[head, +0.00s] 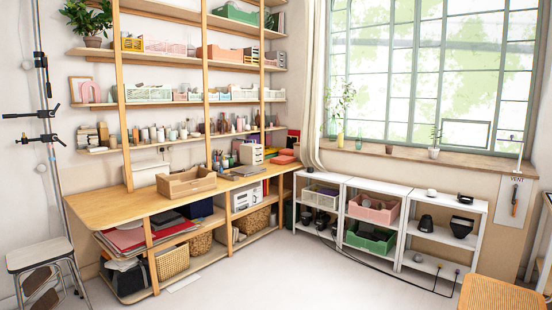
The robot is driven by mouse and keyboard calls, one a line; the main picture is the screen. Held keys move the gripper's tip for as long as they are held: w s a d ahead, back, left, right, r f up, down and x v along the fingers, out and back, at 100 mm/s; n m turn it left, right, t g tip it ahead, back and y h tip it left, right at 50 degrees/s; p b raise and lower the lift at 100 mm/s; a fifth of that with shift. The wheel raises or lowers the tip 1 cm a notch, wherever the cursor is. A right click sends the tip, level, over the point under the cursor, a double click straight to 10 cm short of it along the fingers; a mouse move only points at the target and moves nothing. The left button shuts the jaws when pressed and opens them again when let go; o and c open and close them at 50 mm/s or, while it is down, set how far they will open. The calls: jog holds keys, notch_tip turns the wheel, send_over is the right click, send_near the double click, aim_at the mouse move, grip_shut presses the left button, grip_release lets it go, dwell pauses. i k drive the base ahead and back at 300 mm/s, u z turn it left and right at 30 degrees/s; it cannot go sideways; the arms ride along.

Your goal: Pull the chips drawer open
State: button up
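No drawer marked as chips can be read at this distance. A small white drawer unit (251,154) stands on the wooden desk (105,203), near the back wall. Its drawer fronts are too small to tell apart, and no drawer visibly sticks out. An open-topped wooden box (190,187) sits on the desk to the left of the unit. My gripper is not in view.
White low shelves (408,240) with bins and camera gear stand under the window. A stool (38,257) is at the left and a tan seat (500,294) at the lower right. The pale floor (290,275) between is mostly clear; a dark cable hangs along the shelves.

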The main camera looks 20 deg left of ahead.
aim_at(253, 155)
jog(key=u, duration=0.1)
jog(key=i, duration=2.45)
jog(key=u, duration=0.35)
jog(key=i, duration=1.9)
jog(key=u, duration=0.3)
jog(key=i, duration=2.05)
jog(key=u, duration=0.3)
jog(key=i, duration=1.9)
jog(key=u, duration=0.05)
